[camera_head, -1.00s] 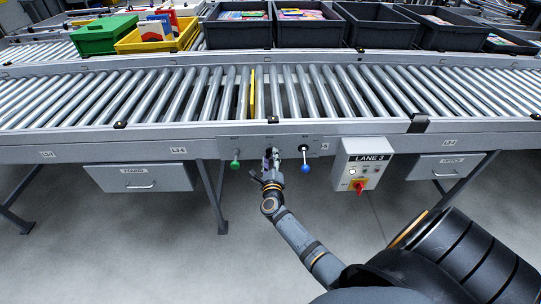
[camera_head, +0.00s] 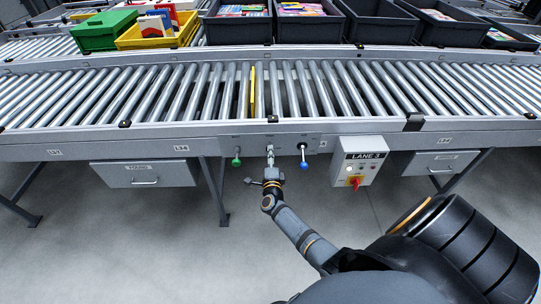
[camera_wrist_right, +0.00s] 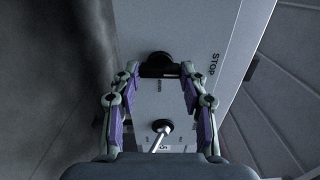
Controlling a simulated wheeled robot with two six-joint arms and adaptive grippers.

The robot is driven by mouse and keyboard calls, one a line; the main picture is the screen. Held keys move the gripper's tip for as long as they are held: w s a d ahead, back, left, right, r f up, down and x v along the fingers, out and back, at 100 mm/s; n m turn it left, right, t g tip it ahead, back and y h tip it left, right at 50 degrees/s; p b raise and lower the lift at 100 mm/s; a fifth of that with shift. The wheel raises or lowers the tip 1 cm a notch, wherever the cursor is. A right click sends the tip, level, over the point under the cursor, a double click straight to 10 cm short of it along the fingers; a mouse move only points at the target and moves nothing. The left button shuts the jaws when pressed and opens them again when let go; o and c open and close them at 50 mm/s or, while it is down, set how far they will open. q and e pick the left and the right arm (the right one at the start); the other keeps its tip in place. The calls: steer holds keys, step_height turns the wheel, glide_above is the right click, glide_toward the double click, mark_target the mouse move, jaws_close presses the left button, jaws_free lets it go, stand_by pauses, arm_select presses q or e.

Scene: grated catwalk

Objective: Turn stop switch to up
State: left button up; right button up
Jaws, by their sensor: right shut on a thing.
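The stop switch sits on the conveyor's front rail between a green-knobbed lever (camera_head: 236,159) and a blue-knobbed lever (camera_head: 304,161). In the head view my right gripper (camera_head: 270,150) covers most of it. In the right wrist view the black switch part (camera_wrist_right: 158,58) lies between the fingertips of my right gripper (camera_wrist_right: 160,73), beside the printed word STOP (camera_wrist_right: 214,64). The gripper is shut on the switch handle. The handle's exact tilt is hidden by the fingers. My left gripper is in neither view.
A grey box marked LANE 3 (camera_head: 361,143) with a red knob hangs right of the levers. A drawer (camera_head: 146,174) is at the left. A metal lever (camera_wrist_right: 160,137) shows nearer in the wrist view. Crates stand behind the rollers. The floor below is clear.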

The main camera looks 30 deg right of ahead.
stand_by(0.5)
steer(key=o, duration=1.1)
steer(key=shift+o, duration=0.2)
steer(key=v, duration=1.2)
steer(key=shift+f, duration=0.1)
